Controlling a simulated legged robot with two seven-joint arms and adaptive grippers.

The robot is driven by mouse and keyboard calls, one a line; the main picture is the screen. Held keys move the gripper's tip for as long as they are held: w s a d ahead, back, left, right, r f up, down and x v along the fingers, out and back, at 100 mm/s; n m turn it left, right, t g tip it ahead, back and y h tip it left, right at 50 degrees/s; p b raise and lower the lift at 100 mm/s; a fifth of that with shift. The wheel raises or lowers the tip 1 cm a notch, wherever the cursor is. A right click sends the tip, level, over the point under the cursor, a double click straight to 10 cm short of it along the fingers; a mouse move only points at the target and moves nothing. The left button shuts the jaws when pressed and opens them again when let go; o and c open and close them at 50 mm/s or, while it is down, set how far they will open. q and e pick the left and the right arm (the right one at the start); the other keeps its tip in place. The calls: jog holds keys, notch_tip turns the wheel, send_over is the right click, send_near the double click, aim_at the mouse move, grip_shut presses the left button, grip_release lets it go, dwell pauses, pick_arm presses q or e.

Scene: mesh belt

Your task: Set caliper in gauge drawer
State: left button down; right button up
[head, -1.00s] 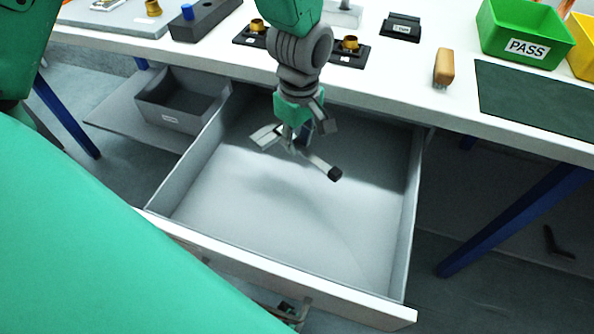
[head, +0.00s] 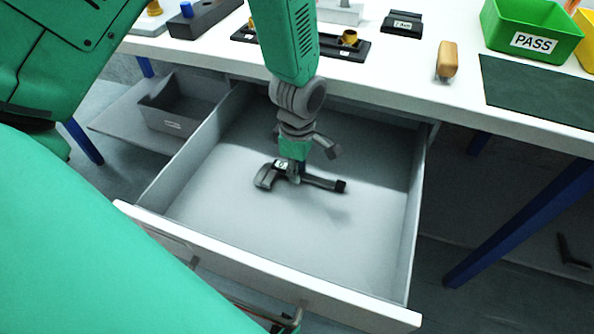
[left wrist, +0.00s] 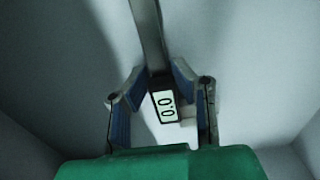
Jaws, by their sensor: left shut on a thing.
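The caliper (head: 323,184) is dark grey with a long beam and a dark end. My left gripper (head: 288,174) is shut on its body and holds it inside the open gauge drawer (head: 235,215), low over the bare grey floor. In the head view the beam points right and the jaws point left. A soft shadow lies on the floor to the right below it; I cannot tell whether it touches. In the left wrist view the caliper's display (left wrist: 165,105) reads 0.0 between the blue-padded fingers (left wrist: 160,108). My right gripper is out of view.
The drawer's side walls and white front panel (head: 350,298) surround the caliper. A grey open bin (head: 175,108) sits on a shelf left of the drawer. The white bench (head: 470,105) behind carries a green PASS bin (head: 530,35), a wooden-handled tool (head: 446,60) and dark gauge blocks.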

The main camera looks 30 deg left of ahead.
pick_arm(q)
jog(key=shift+w+d, duration=0.1)
jog(key=shift+d, duration=0.05)
jog(key=shift+a+f, duration=0.25)
jog(key=shift+a, duration=0.25)
jog(key=c, duration=1.3)
grip_release()
jog(key=shift+a, duration=0.25)
jog(key=shift+c, duration=0.2)
jog(key=shift+f, duration=0.1)
jog(key=shift+d+r, duration=0.35)
jog(key=r, duration=0.2)
jog(key=r+p, duration=0.1)
jog(key=r, duration=0.1)
jog(key=shift+d+r+p, duration=0.2)
jog(key=shift+r+p, duration=0.1)
notch_tip(320, 180, up, 7)
jog(key=p, duration=0.1)
jog(key=shift+p, duration=0.3)
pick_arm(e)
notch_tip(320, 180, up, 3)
